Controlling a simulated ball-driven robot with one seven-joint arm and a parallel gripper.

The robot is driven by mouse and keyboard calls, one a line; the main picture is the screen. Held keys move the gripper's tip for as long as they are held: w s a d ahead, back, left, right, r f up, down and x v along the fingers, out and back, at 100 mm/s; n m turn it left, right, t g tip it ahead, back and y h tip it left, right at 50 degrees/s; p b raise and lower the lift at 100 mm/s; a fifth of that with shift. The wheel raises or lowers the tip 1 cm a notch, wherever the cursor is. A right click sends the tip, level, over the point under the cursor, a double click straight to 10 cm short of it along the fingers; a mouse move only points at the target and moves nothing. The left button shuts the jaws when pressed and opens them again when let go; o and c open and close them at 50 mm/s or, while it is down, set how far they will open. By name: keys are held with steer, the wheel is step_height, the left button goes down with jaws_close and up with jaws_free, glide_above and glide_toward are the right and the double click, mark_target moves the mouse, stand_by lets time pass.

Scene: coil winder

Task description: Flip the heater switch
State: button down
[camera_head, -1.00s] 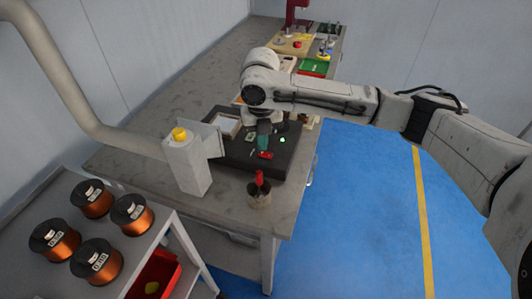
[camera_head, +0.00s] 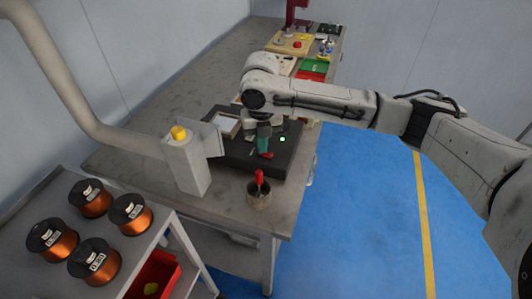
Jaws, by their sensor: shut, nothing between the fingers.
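A small red switch (camera_head: 267,156) sits on the front part of a black panel (camera_head: 283,160) on the workbench. A small green light (camera_head: 283,139) glows on the panel a little behind and to the right of the switch. My gripper (camera_head: 263,149) points down over the panel, its fingers shut and empty. Its tips are right at the switch and cover part of it. I cannot tell whether they touch it or which way the switch is tipped.
A pot with a red-handled tool (camera_head: 259,191) stands near the bench's front edge. A grey post with a yellow knob (camera_head: 179,133) stands to the left. Copper wire spools (camera_head: 130,211) sit on a cart at the lower left. The blue floor at right is clear.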

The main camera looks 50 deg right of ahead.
steer(key=shift+f, duration=0.25)
steer(key=shift+r+p, duration=2.9)
steer(key=shift+r, duration=0.65)
steer(key=shift+f, duration=0.1)
